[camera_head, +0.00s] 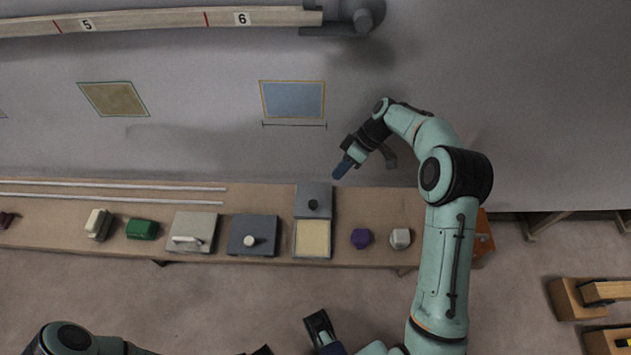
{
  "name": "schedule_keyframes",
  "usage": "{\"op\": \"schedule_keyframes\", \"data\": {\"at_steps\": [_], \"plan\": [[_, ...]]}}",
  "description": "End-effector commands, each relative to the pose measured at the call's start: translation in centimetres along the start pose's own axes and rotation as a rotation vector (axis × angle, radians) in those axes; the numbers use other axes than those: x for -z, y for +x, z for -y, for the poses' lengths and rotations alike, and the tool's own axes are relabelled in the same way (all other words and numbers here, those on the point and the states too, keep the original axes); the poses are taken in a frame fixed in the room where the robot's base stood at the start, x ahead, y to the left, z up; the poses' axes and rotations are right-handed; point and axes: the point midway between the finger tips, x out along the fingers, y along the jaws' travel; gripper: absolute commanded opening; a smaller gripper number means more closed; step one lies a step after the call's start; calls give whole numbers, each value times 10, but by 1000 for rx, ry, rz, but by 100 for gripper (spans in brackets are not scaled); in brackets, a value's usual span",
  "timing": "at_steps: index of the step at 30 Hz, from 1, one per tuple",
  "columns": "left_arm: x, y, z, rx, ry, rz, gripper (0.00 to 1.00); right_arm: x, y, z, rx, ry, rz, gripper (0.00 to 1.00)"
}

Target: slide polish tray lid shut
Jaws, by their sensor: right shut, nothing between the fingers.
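The polish tray (297,240) stands on the bench, right of its middle, with its cream-coloured inside showing in the near half. Its grey lid (303,193), with a dark knob (313,205), lies over the far end, so the tray is open at the near end. My right gripper (341,170) is shut and empty. In the picture it is above and right of the lid, apart from the knob. My left arm shows only in part at the lower left edge, and I cannot make out its gripper.
Left of the tray are a dark box with a white knob (249,241), a light box with a handle (187,241), a green block (142,229) and a pale block (97,224). Right are a purple piece (361,239) and a whitish piece (400,239). Thin rods (120,198) lie along the back.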

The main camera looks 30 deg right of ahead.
Motion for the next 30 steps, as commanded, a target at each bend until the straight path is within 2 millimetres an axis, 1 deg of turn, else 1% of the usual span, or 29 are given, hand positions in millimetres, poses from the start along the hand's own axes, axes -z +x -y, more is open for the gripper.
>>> {"op": "schedule_keyframes", "data": {"at_steps": [2, 5, 12, 15, 18, 23, 30], "plan": [[0, 1, 0, 0, 0, 0, 43, 0, 4, 0, 3, -5, -1, 0], [0, 1, 0, 0, 0, -1, 43, 1, 17, 1, 4, -5, -1, 0], [2, 4, 1, -2, 0, -7, 43, 1, 63, 1, 5, -3, 1, 0], [3, 5, 1, -2, 1, -9, 43, 0, 78, 1, 4, -3, 1, 0], [4, 6, 1, -2, 1, -11, 43, 1, 89, 1, 2, -3, 0, 0], [4, 6, 1, -3, 1, -11, 43, 1, 97, 1, 1, -2, -1, 0], [4, 6, 1, -3, 1, -11, 43, 1, 97, 1, 0, -2, -1, 0]]}}
